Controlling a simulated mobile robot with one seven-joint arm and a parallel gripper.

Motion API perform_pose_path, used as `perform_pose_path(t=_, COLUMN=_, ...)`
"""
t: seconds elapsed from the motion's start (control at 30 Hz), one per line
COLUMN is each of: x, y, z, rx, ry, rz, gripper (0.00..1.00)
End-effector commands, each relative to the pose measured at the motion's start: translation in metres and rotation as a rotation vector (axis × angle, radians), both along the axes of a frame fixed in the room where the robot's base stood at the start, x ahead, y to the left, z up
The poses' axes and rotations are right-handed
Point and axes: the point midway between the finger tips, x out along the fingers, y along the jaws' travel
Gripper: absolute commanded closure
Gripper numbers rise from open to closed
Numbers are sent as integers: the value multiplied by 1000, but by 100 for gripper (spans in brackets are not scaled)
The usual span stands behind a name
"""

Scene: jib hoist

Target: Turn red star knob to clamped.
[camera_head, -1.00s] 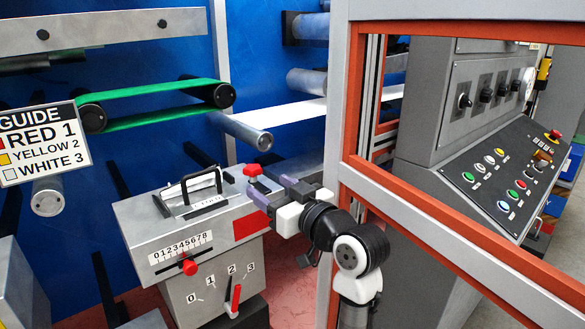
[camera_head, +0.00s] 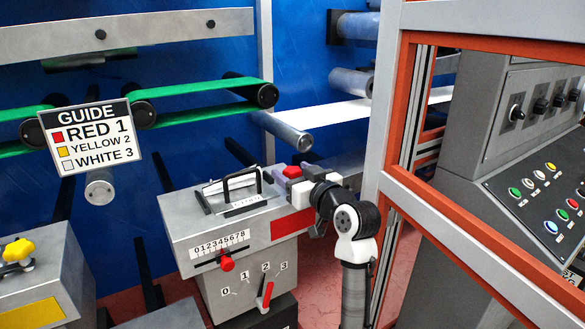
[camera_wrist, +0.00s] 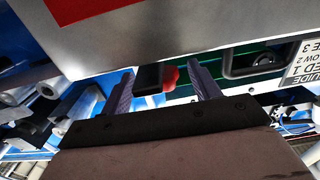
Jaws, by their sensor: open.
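The red star knob (camera_head: 292,171) sits at the top right of the grey metal box (camera_head: 185,238), above its red panel (camera_head: 292,224). My gripper (camera_head: 283,178) is at the knob, with its purple fingers beside and just below it in the head view. In the wrist view, the fingers of my gripper (camera_wrist: 161,68) are spread apart. The red knob (camera_wrist: 170,77) shows between them, next to a dark block (camera_wrist: 149,77), with a gap on each side. Part of the knob is hidden, and its clamped or loose state cannot be told.
The box has a black handle (camera_head: 241,183), a red pointer (camera_head: 227,262) on a numbered scale and a red lever (camera_head: 267,295). An orange-trimmed frame (camera_head: 397,150) stands close to the right of my arm. A guide sign (camera_head: 92,137) hangs at left.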

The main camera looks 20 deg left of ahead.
Motion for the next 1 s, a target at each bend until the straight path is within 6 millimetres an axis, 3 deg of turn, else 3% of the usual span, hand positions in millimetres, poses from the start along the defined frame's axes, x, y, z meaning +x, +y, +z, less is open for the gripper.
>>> perform_pose_path(t=0.4, x=6, y=8, z=0, rx=0, ry=-1, rz=0, gripper=38)
perform_pose_path(t=0.77, x=6, y=8, z=0, rx=0, ry=0, rz=0, gripper=83)
perform_pose_path(t=1.0, x=5, y=8, z=0, rx=0, ry=1, rz=-24, gripper=83)
